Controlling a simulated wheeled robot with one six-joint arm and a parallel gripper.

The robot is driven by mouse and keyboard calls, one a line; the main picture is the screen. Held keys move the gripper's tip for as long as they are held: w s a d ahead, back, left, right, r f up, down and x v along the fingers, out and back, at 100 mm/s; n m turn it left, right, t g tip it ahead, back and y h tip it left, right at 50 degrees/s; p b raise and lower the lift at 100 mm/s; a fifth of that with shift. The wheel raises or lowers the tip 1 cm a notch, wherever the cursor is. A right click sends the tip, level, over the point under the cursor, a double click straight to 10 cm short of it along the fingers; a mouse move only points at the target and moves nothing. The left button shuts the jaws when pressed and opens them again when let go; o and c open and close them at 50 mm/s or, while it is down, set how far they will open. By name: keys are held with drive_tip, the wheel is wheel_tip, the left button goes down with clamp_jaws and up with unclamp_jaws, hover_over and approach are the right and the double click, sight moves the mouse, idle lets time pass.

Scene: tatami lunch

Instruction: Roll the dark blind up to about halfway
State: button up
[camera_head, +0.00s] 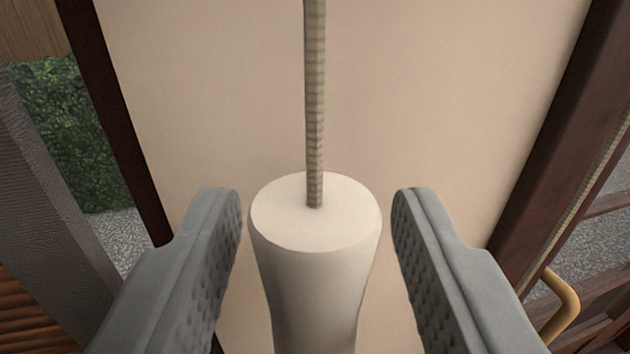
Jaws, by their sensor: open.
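A pale, tapered cord pull (315,285) hangs from a twisted beige cord (314,90) in the middle of the view. My gripper (316,200) is open, with one grey padded finger on each side of the pull. A gap shows between the pull and each finger, so neither seems to touch it. The lower end of the pull is cut off by the bottom edge of the picture. A dark grey, textured band (45,180) slants down the left side. I cannot tell whether it is part of the dark blind.
A plain beige panel (440,100) stands behind the cord, between dark wooden posts at left (112,110) and right (570,110). A tan hook (562,305) and another cord (592,170) are at right. Green hedge (75,125) and gravel show outside.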

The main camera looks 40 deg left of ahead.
drive_tip(key=shift+w+a, duration=0.1)
drive_tip(key=shift+c, duration=0.2)
clamp_jaws()
wheel_tip(320, 180, down, 23)
drive_tip(key=shift+r, duration=0.15)
idle(0.4)
drive_tip(key=shift+o, duration=0.2)
unclamp_jaws()
drive_tip(key=shift+r, duration=0.1)
drive_tip(key=v, duration=1.7)
